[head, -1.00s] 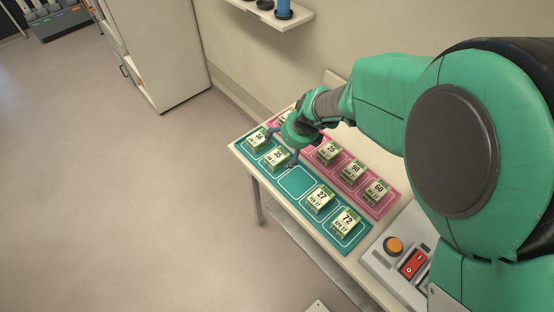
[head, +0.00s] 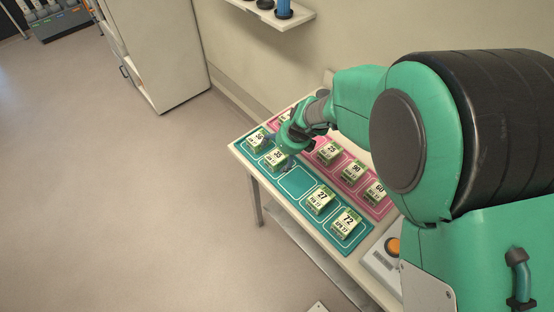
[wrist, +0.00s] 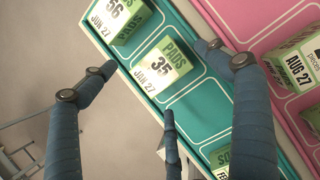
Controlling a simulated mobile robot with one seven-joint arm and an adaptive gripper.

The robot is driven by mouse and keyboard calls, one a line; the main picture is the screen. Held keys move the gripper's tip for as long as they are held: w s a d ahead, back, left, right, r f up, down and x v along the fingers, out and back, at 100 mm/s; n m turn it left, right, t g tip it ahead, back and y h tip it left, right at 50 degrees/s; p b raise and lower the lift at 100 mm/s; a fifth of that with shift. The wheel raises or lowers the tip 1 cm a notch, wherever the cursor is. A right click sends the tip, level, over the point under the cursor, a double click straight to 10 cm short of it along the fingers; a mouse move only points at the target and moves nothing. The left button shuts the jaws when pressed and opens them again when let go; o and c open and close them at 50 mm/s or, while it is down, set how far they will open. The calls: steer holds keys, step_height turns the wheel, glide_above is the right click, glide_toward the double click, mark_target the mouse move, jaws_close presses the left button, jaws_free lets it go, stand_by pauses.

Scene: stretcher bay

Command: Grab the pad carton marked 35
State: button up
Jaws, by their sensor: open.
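The pad carton marked 35 (head: 275,158) is a small cream and green box on the teal mat (head: 297,181). In the wrist view the 35 carton (wrist: 161,66) shows its label PADS, 35, JAN 27. My gripper (head: 279,152) is open and empty just above it, partly covering its far side in the head view. In the wrist view my gripper (wrist: 155,64) has long blue fingers, one on either side of the carton and a third below it in the picture. I see no finger clearly touching the carton.
A carton ending in 6 (head: 256,139) stands close beside it. An empty slot lies on its other side, then cartons 27 (head: 320,199) and 72 (head: 346,222). Behind, a pink mat (head: 338,180) holds cartons 25, 90 and 60. A control box (head: 384,262) stands at the table's right.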

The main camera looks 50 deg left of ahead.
mark_target(277, 155)
steer(key=shift+x, duration=1.65)
steer(key=shift+r, duration=0.1)
steer(key=c, duration=1.6)
steer(key=shift+c, duration=0.2)
steer(key=shift+a+r, duration=0.1)
steer(key=shift+r, duration=0.3)
step_height(277, 155, up, 3)
steer(key=shift+r+p, duration=0.1)
steer(key=shift+p, duration=0.25)
steer(key=s+d, duration=0.8)
steer(key=d, duration=0.6)
steer(key=shift+r, duration=0.5)
